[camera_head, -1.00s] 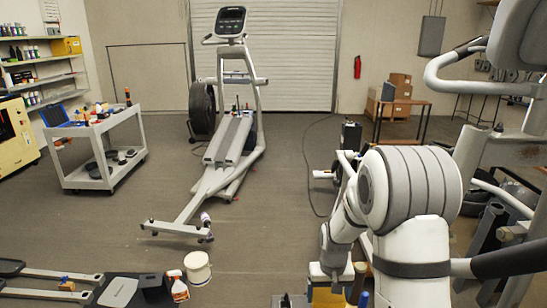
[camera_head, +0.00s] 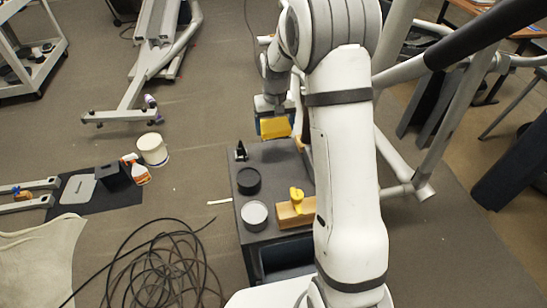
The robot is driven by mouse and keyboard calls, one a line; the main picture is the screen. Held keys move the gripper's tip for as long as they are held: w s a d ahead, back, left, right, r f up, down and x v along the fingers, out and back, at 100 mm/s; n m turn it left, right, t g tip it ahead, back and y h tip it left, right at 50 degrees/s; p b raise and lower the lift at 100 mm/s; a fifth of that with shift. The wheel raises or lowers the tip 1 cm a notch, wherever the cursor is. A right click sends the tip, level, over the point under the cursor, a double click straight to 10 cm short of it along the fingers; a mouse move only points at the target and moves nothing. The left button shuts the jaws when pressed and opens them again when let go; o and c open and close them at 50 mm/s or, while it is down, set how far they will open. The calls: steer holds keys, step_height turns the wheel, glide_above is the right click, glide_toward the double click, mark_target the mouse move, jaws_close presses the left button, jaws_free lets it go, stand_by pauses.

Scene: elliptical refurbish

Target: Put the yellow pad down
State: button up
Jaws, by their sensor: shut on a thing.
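The yellow pad (camera_head: 276,128) hangs below my gripper (camera_head: 274,113) in the head view, at the far end of a dark-topped cart (camera_head: 268,165). My gripper is shut on the pad, and the arm covers part of the view around it. The fingers are small here, and I cannot tell whether the pad touches anything beneath it. On the cart stand a black round container (camera_head: 249,181), a grey-lidded round tin (camera_head: 255,214) and a small black item (camera_head: 240,152). A wooden block (camera_head: 290,215) with a yellow object (camera_head: 296,195) lies near the arm.
A coiled black cable (camera_head: 165,265) lies at the lower left. Exercise machine frames (camera_head: 150,60) stand behind. The cart top's middle has bare room.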

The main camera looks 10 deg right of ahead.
mark_target(275, 152)
steer(key=shift+w+f+p, duration=0.15)
steer(key=shift+f+p, duration=0.35)
steer(key=shift+f, duration=4.45)
steer(key=o, duration=0.9)
steer(key=shift+c, duration=0.2)
steer(key=shift+r, duration=0.1)
step_height(275, 152, up, 11)
steer(key=shift+r+b, duration=0.1)
steer(key=shift+b, duration=0.25)
steer(key=shift+r, duration=0.7)
steer(key=s+r+t, duration=0.1)
steer(key=s+r, duration=0.3)
steer(key=s, duration=0.6)
steer(key=s+r+t, duration=0.1)
steer(key=s+r, duration=0.3)
steer(key=s, duration=0.6)
steer(key=s+r, duration=0.4)
steer(key=s, duration=0.6)
steer(key=shift+t, duration=0.4)
steer(key=shift+w, duration=0.1)
